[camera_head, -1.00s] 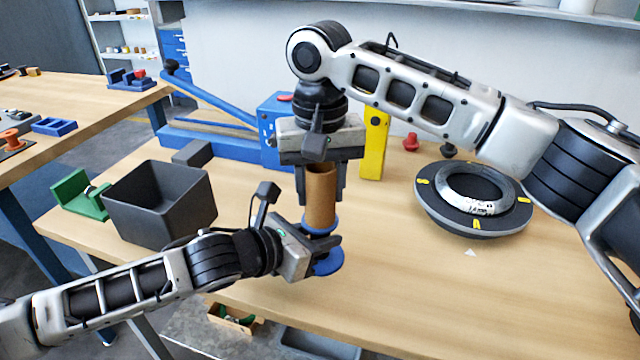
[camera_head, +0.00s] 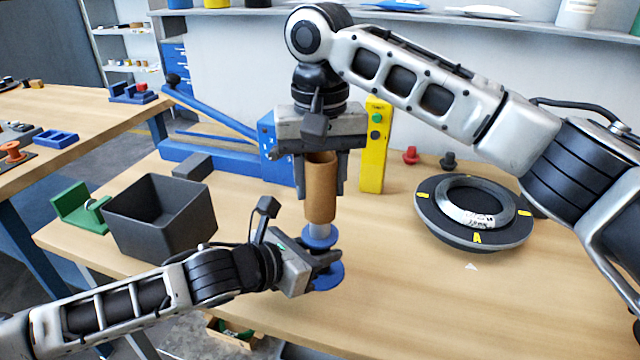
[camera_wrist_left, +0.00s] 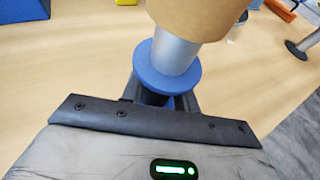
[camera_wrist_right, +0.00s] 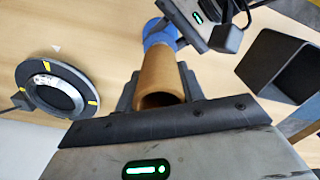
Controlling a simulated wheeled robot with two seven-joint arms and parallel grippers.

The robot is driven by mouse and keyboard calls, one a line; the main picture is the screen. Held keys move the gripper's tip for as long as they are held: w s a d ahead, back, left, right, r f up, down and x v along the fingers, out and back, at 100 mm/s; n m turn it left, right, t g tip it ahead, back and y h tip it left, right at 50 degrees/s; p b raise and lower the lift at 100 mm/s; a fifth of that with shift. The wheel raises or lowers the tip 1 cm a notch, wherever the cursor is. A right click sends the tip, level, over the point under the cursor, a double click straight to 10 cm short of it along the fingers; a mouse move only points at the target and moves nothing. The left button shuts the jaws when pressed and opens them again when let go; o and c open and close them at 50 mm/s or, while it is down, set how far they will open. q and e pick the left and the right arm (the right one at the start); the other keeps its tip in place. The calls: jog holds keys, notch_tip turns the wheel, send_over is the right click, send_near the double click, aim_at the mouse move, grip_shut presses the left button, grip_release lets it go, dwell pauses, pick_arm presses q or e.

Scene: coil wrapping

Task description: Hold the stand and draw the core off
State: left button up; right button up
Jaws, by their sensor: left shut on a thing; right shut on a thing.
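The brown cardboard core (camera_head: 321,195) is upright in my right gripper (camera_head: 321,190), which is shut on its upper part. The core also shows in the left wrist view (camera_wrist_left: 200,12) and, hollow end toward the camera, in the right wrist view (camera_wrist_right: 158,82). Below it is the blue stand (camera_head: 322,240) with a grey post (camera_head: 320,229) that shows between its upper disc and the core. In the left wrist view the post (camera_wrist_left: 175,53) rises from the disc into the core. My left gripper (camera_head: 328,262) is shut on the stand between its two discs.
A dark open bin (camera_head: 160,215) stands at left beside a green block (camera_head: 80,207). A blue press-like tool (camera_head: 215,150) and a yellow post (camera_head: 373,150) stand behind. A round dark turntable (camera_head: 473,213) sits at right. The front right tabletop is clear.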

jog(key=shift+r, duration=2.7)
pick_arm(q)
jog(key=o, duration=1.2)
